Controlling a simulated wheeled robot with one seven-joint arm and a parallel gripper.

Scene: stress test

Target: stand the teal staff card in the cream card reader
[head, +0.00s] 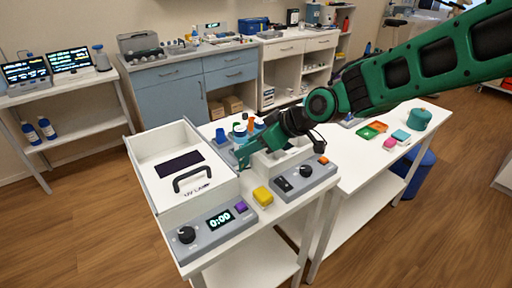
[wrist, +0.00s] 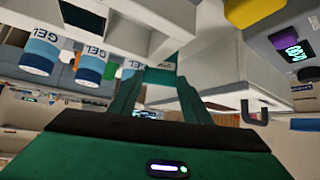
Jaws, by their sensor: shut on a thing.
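The teal staff card (wrist: 160,75) is between the fingertips of my gripper (wrist: 159,82) in the wrist view, with a small dark label on it. My gripper is shut on the card. In the head view my gripper (head: 244,154) is low over the white table, between the white UV lamp box and a pale open-topped unit. The card is small and partly covered by the fingers there. I cannot clearly pick out the cream card reader; a pale block (wrist: 150,38) shows just beyond the card in the wrist view. I cannot tell whether the card touches it.
The UV lamp box (head: 159,198) has a black handle and stands close left. A grey knob panel (head: 304,178) and a yellow block (head: 262,195) are to the right and front. Several gel bottles (wrist: 41,50) stand close by. Coloured items, including a teal pot (head: 419,119), lie on the right table.

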